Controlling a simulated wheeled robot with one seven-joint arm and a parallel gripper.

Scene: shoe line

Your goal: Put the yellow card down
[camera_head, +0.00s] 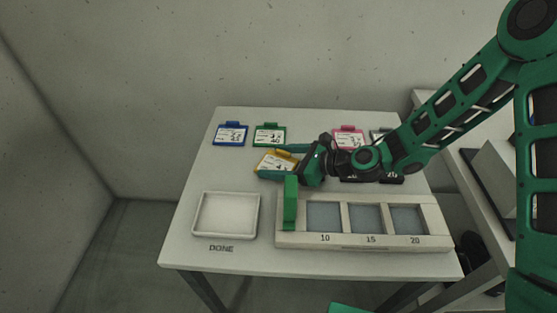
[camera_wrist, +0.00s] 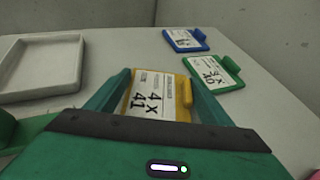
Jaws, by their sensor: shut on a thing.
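The yellow card (camera_head: 276,162) has a white label and a yellow clip edge. My gripper (camera_head: 275,162) is shut on it over the left middle of the table, behind the green upright block. I cannot tell whether the card touches the table. Part of it is hidden by my fingers in the head view.
A blue card (camera_head: 231,134), a green card (camera_head: 269,135) and a pink card (camera_head: 348,137) lie along the back. A white tray (camera_head: 226,193) marked DONE stands front left.

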